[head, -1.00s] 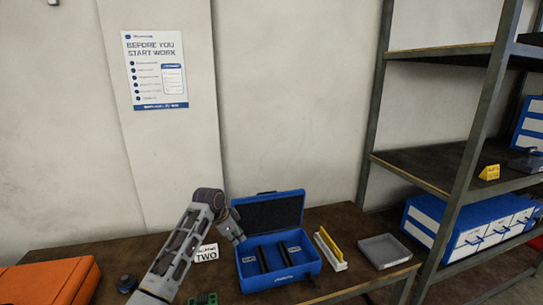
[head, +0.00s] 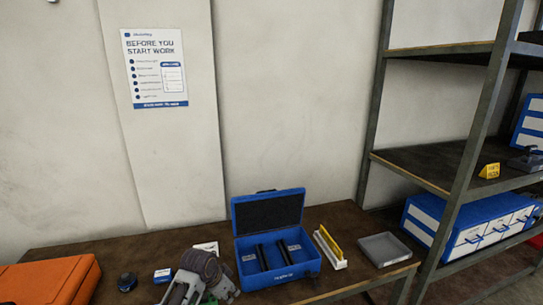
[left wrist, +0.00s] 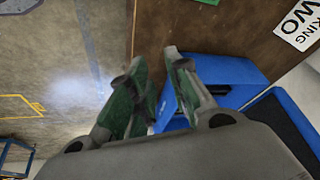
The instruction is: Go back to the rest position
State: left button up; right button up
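My left arm shows at the bottom of the head view, left of the open blue case (head: 275,279); its fingers are not clear there. In the left wrist view my left gripper (left wrist: 157,62) has its two green-padded fingers apart with no object between them. The blue case also shows in the left wrist view (left wrist: 228,72), beyond the fingers. In the head view the case's lid is up and dark blocks with pale labels (head: 272,256) stand inside. My right gripper is in neither view.
An orange case (head: 50,281) lies at the left of the table. A dark round item (head: 127,282) and a small blue box (head: 162,275) lie beside it. A yellow-and-white holder (head: 330,248) and grey tray (head: 385,249) are right of the blue case. A shelf rack (head: 465,160) stands right.

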pick_arm(q)
jog(key=s+a+f+n+y, duration=0.1)
jog(key=s+a+n, duration=0.3)
jog(key=s, duration=1)
jog(key=s+a+n+y, duration=0.1)
jog(key=s+a+n, duration=0.25)
jog(key=s, duration=0.95)
notch_tip(320, 180, down, 33)
jog(key=s+g, duration=0.2)
jog(key=s+a+f, duration=0.2)
jog(key=s+f, duration=0.8)
jog(key=s, duration=0.1)
jog(key=s+a+f, duration=0.2)
jog(key=s+f, duration=0.8)
jog(key=s, duration=0.1)
jog(key=shift+s+a+m+g+y, duration=0.3)
jog(key=shift+s+a+m+g, duration=0.05)
jog(key=shift+s+g, duration=0.05)
dwell(1.1)
